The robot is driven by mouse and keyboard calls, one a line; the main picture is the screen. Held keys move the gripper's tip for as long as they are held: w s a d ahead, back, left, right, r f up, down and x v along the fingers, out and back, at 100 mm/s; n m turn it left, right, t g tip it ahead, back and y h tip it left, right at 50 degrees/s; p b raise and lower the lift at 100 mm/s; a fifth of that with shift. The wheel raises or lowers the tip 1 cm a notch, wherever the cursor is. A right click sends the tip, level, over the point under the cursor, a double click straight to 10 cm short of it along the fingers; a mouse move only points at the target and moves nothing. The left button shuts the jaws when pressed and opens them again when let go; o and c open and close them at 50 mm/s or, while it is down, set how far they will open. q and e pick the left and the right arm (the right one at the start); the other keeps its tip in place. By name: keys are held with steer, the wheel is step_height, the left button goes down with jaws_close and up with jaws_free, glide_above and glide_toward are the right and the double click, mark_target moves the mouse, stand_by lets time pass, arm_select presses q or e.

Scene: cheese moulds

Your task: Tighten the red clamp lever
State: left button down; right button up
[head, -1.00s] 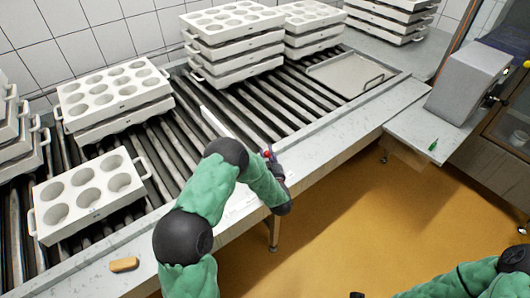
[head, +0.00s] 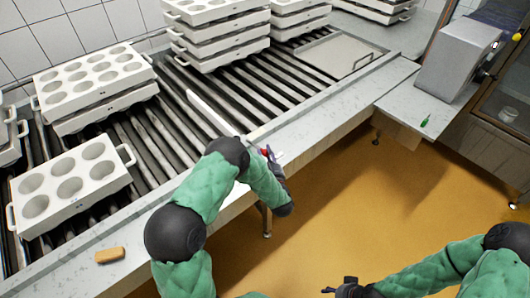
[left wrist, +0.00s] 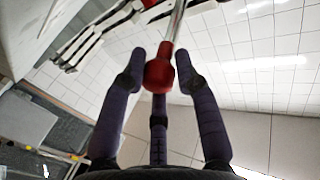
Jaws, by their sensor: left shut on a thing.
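The clamp lever's red end (head: 264,152) shows as a small spot at my left gripper in the head view, by the inner edge of the conveyor's pale front ledge. In the left wrist view the red knob (left wrist: 159,74) sits between the fingers, with a shiny metal rod running up from it. My left gripper (head: 272,157) is shut on this knob, a finger on each side. The clamp's base is hidden. My right gripper (head: 335,289) is low in the head view, over the floor and far from the lever. Its fingers are too small to judge.
A white bar (head: 212,113) lies slantwise over the rollers behind my left arm. White moulds (head: 70,180) stand on the conveyor at left, with more stacks behind. A brown block (head: 110,255) lies on the front ledge. A grey machine (head: 462,72) stands at right. The yellow floor is clear.

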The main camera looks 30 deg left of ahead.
arm_select(q)
steer(key=shift+d+f, duration=0.1)
steer(key=shift+f, duration=0.45)
steer(key=c, duration=1)
jaws_free()
steer(key=shift+w+r, duration=0.1)
steer(key=v, duration=1.2)
